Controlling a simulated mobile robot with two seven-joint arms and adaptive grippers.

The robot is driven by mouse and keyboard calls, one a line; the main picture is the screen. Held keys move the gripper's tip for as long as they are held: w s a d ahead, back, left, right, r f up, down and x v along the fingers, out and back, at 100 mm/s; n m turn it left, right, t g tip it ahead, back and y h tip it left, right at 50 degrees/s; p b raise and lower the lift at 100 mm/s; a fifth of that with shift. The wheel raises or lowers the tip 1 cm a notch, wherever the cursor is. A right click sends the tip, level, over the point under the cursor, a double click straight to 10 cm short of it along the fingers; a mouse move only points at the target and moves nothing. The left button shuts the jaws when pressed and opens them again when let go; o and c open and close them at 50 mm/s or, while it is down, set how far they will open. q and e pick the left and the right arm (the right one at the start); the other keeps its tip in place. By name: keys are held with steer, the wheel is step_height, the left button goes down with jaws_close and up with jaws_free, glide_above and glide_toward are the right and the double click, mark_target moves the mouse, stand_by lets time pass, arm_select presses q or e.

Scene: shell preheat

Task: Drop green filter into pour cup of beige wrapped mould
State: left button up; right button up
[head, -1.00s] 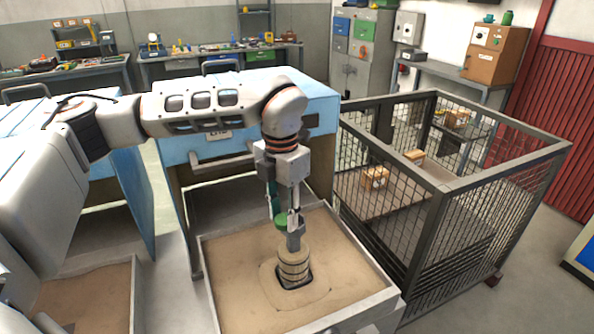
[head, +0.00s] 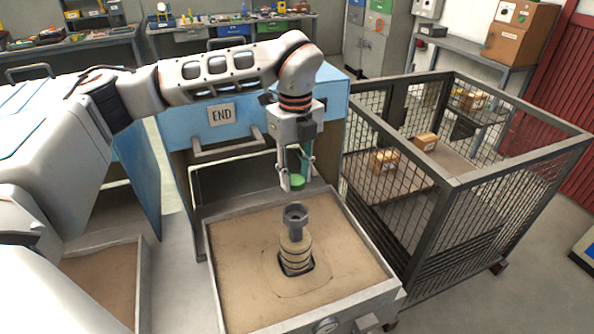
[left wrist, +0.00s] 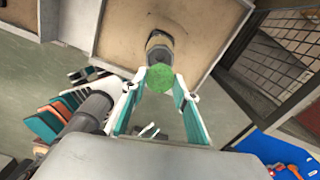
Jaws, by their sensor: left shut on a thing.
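The beige wrapped mould (head: 295,256) stands upright in a sand tray (head: 225,270), with a grey pour cup (head: 294,215) on its top. My left gripper (head: 297,180) is shut on the green filter (head: 297,182), above and slightly behind the pour cup in the head view, with a gap between them. My right gripper is not in view.
A blue cabinet marked END (head: 221,114) stands behind the tray. A dark mesh cage (head: 460,185) with cardboard boxes stands close on the right. Another sand tray (head: 105,285) is at lower left. Workbenches line the back.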

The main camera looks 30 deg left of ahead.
arm_select(q)
glide_toward(296, 218)
steer(key=shift+s+f, duration=0.15)
steer(key=shift+f+b, duration=0.3)
steer(key=shift+f, duration=0.05)
steer(key=shift+f+b, duration=0.5)
steer(key=shift+f, duration=0.15)
steer(key=shift+f+b, duration=0.45)
steer(key=shift+f, duration=0.25)
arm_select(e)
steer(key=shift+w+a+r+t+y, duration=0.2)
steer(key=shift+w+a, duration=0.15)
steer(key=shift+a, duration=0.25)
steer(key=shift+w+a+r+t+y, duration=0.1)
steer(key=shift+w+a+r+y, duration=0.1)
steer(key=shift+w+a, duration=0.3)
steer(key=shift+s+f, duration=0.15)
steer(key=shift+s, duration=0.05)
arm_select(q)
steer(key=o, duration=0.9)
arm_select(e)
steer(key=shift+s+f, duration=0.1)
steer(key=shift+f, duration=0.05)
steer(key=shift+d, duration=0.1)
arm_select(q)
steer(key=shift+r, duration=0.15)
